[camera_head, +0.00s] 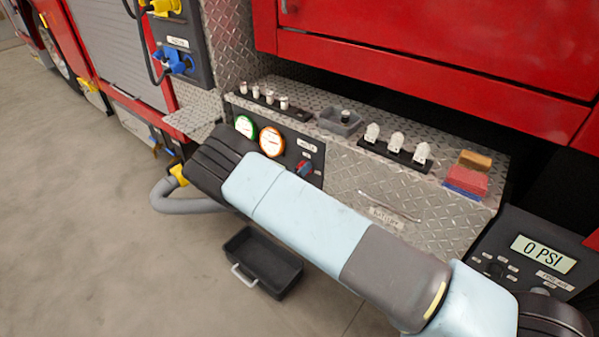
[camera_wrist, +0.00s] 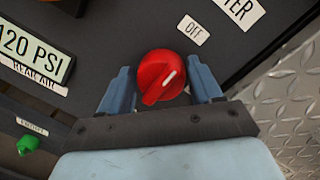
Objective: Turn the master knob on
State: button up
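A round red knob (camera_wrist: 160,77) with a raised grip and a white pointer line sits on a dark panel in the wrist view. Its pointer line is towards the upper right, roughly in the direction of the OFF label (camera_wrist: 193,30). A label ending in "TER" (camera_wrist: 240,11) is partly cut off above. My gripper (camera_wrist: 159,76) has its two blue fingers apart, one on each side of the knob, with narrow gaps showing. In the head view a small red knob (camera_head: 301,168) shows beside my arm, with blue next to it; most of my gripper is hidden there.
The wrist view shows a 120 PSI display (camera_wrist: 33,42) and a green switch (camera_wrist: 28,144). In the head view, white-handled levers (camera_head: 397,143) stand on the diamond-plate top, a black bin (camera_head: 262,262) is on the floor, and a 0 PSI display (camera_head: 543,253) is at the right.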

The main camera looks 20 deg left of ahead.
jog(key=c, duration=0.7)
jog(key=m, duration=0.4)
jog(key=shift+s, duration=0.1)
jog(key=m, duration=0.5)
jog(key=shift+d+f+h, duration=0.1)
jog(key=shift+h, duration=0.3)
jog(key=m, duration=0.5)
jog(key=shift+d+f+t+h, duration=0.1)
jog(key=shift+d+t+h, duration=0.05)
jog(key=shift+t+h, duration=0.2)
jog(key=shift+s+d+m+h, duration=0.1)
jog(key=shift+m+h, duration=0.45)
jog(key=shift+m, duration=1.95)
jog(key=shift+o, duration=0.2)
jog(key=shift+f, duration=0.1)
